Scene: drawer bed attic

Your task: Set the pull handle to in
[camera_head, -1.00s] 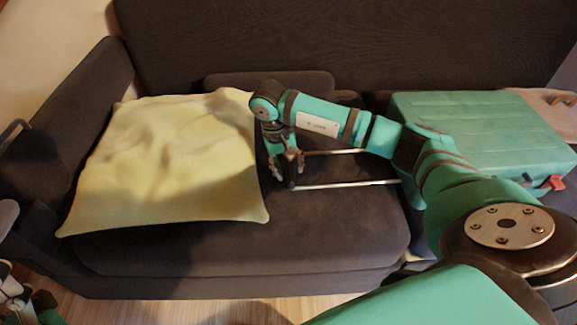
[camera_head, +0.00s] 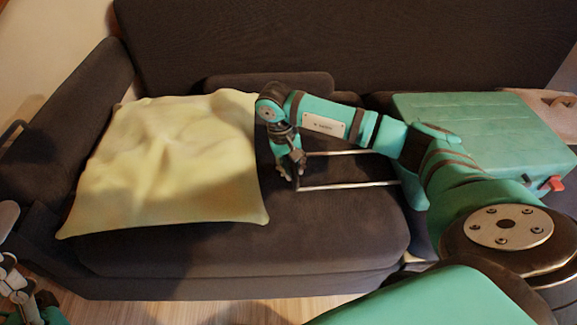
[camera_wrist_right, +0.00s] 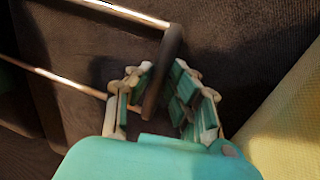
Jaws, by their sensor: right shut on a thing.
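The pull handle (camera_head: 345,186) has two silver rods and a dark grip bar. It sticks out leftward from the teal suitcase (camera_head: 480,125), which lies flat on the sofa. A clear length of rod shows between grip bar and case. My right gripper (camera_head: 289,167) is at the grip bar's end of the handle, shut on it. In the right wrist view the dark grip bar (camera_wrist_right: 168,58) sits between the fingers of my right gripper (camera_wrist_right: 163,82). My left gripper (camera_head: 16,284) shows partly at the lower left, away from the handle; its jaw state is unclear.
The dark sofa seat (camera_head: 330,240) lies under the handle. A yellow cloth (camera_head: 165,170) is spread just left of my right gripper. A dark cushion (camera_head: 270,84) rests against the backrest behind. A red latch (camera_head: 551,184) is on the suitcase's front right.

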